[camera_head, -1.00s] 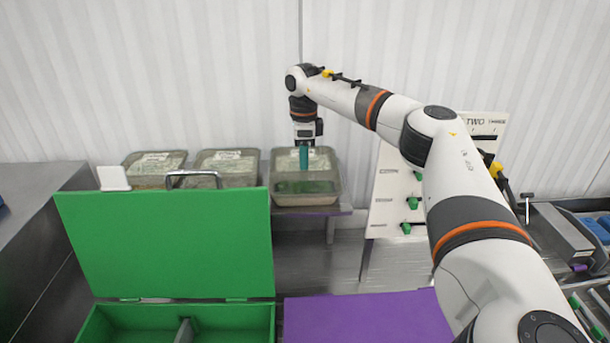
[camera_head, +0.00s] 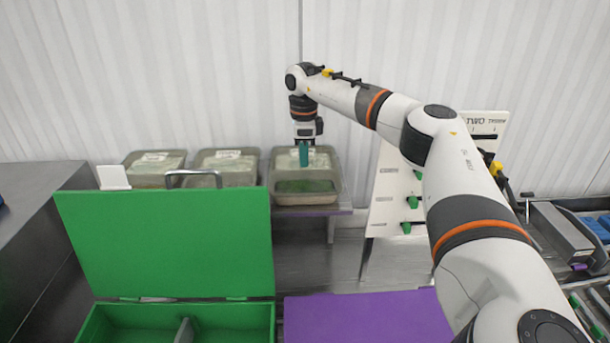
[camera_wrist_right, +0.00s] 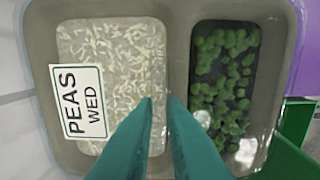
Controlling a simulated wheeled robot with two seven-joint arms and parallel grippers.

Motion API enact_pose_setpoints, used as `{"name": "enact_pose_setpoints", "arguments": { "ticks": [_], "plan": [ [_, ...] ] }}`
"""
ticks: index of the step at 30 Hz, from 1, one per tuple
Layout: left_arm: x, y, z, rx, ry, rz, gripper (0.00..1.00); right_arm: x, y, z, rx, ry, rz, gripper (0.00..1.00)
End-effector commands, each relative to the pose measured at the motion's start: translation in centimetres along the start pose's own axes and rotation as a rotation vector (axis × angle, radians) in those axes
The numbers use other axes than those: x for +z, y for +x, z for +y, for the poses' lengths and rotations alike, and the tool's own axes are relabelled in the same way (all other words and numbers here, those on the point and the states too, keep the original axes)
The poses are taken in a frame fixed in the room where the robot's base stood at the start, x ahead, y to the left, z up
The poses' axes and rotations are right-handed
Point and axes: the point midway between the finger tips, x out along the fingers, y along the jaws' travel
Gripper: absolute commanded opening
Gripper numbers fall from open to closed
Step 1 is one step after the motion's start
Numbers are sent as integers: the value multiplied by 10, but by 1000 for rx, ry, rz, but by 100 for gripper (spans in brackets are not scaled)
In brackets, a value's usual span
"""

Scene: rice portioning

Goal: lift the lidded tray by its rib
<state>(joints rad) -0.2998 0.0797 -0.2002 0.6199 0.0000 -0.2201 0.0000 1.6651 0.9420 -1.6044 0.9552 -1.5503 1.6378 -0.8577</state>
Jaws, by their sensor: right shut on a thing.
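The lidded tray (camera_head: 325,198) is the right one of three clear-lidded trays on a shelf at the back. In the right wrist view the tray (camera_wrist_right: 180,60) has rice in one compartment and peas in the other, with a label reading PEAS WED (camera_wrist_right: 82,102). My right gripper (camera_head: 304,160) points straight down over the tray's middle. Its teal fingers (camera_wrist_right: 163,103) are shut on the rib between the two compartments; the rib itself is mostly hidden by them. Whether the tray is clear of the shelf cannot be told. My left gripper is not in view.
Two more lidded trays (camera_head: 226,158) (camera_head: 154,160) stand to the left. A green box with its lid raised (camera_head: 165,240) stands in front of them. A purple mat (camera_head: 365,318) lies bare at the front. A white board with green knobs (camera_head: 388,190) stands to the right.

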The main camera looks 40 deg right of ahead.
Motion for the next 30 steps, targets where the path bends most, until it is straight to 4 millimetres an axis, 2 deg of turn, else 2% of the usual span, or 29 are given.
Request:
{"name": "enact_pose_setpoints", "arguments": {
  "ticks": [15, 30],
  "plan": [
    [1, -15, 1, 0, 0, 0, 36, 0, -25, 0, 2, 0, 2, 0],
    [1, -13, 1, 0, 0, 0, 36, -1, -46, 0, 1, -1, 2, 0]
  ]
}}
